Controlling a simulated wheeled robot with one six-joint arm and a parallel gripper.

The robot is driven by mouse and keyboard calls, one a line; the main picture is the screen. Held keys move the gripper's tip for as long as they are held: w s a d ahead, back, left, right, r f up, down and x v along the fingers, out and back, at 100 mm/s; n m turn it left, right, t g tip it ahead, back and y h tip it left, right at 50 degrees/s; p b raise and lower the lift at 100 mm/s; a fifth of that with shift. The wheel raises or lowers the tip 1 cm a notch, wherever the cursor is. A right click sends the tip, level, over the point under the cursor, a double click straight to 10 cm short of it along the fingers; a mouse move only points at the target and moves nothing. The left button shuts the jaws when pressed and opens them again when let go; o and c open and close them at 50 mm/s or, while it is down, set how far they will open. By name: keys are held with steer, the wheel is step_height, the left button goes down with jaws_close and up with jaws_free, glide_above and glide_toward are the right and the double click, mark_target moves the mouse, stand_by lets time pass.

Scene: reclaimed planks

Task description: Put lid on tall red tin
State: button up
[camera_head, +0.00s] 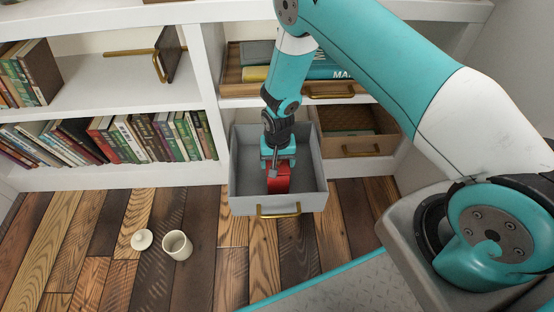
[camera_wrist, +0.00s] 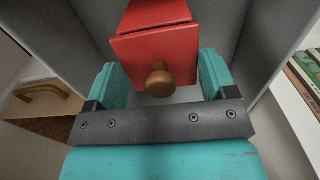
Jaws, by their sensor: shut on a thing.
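My gripper (camera_head: 278,160) points down inside an open grey drawer (camera_head: 243,201). In the wrist view its teal fingers (camera_wrist: 163,80) stand on either side of a square red lid (camera_wrist: 136,50) with a round brown knob (camera_wrist: 158,84), and are shut on it. The tall red tin (camera_wrist: 155,12) shows just beyond the lid, its outline slightly offset from the lid's edge. In the head view the red tin (camera_head: 280,184) is partly hidden by my gripper. Whether the lid sits fully on the tin or just above it, I cannot tell.
The drawer's walls stand close around my gripper. A white cup (camera_head: 177,246) and a small white lid (camera_head: 142,240) are on the plank floor to the left. Books (camera_head: 115,140) fill the left shelf. A wooden drawer (camera_head: 357,145) is right of the grey one.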

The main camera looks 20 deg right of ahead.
stand_by(0.3)
steer(key=o, duration=0.9)
steer(key=shift+o, duration=0.2)
steer(key=shift+r+p, duration=3)
steer(key=shift+r, duration=0.55)
steer(key=shift+c, duration=0.2)
jaws_close()
